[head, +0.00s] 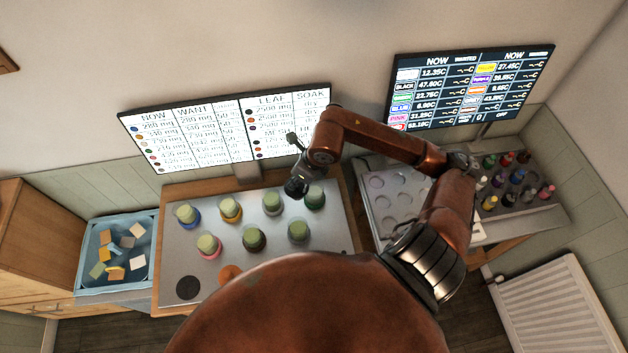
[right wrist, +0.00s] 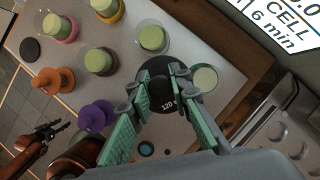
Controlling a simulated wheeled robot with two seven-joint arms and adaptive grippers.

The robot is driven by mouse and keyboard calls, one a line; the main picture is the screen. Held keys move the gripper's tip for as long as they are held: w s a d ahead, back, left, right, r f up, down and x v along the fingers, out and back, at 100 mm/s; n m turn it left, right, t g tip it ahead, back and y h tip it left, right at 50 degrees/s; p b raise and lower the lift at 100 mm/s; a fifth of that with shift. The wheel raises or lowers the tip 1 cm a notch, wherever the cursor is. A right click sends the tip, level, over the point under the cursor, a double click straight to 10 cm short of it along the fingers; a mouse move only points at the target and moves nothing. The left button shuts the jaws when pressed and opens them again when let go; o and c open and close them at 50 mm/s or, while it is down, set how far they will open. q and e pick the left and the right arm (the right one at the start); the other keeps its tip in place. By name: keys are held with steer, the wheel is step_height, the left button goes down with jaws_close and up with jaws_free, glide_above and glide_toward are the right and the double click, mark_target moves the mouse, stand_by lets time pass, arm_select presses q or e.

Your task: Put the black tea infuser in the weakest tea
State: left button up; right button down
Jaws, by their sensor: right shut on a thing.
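My right gripper (right wrist: 162,92) is shut on the black tea infuser (right wrist: 160,72), a round black piece marked "120" and partly hidden by the fingers. In the head view this gripper (head: 297,188) hangs over the back of the metal counter, between two glass cups of green tea (head: 272,202) (head: 314,197). Several more cups with coloured bases stand on the counter: blue (head: 187,214), yellow (head: 230,209), pink (head: 208,246), dark (head: 254,239) and grey (head: 299,232). A purple infuser (right wrist: 97,116) and an orange infuser (right wrist: 55,80) stand nearby. My left gripper (right wrist: 48,132) shows at the lower left.
A black disc (head: 188,288) lies on the counter's front left. A screen (head: 230,125) with mg and soak columns stands behind; a temperature screen (head: 470,88) is right. A blue basin (head: 116,250) with sponge-like blocks is left. A moulded tray (head: 385,190) and small bottles (head: 515,178) are right.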

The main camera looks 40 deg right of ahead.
steer(key=d+f, duration=0.3)
steer(key=f, duration=0.1)
steer(key=w+d+f+p, duration=0.1)
steer(key=d+f, duration=0.1)
steer(key=f, duration=0.2)
steer(key=d+f+p, duration=0.1)
steer(key=d+f, duration=0.2)
steer(key=f, duration=0.1)
steer(key=shift+w+d+f, duration=0.1)
steer(key=shift+w+d, duration=0.1)
steer(key=shift+d, duration=0.1)
arm_select(q)
steer(key=w+r, duration=0.2)
steer(key=r, duration=0.1)
steer(key=shift+w, duration=0.25)
arm_select(e)
steer(key=c, duration=1.8)
jaws_free()
steer(key=shift+o, duration=0.2)
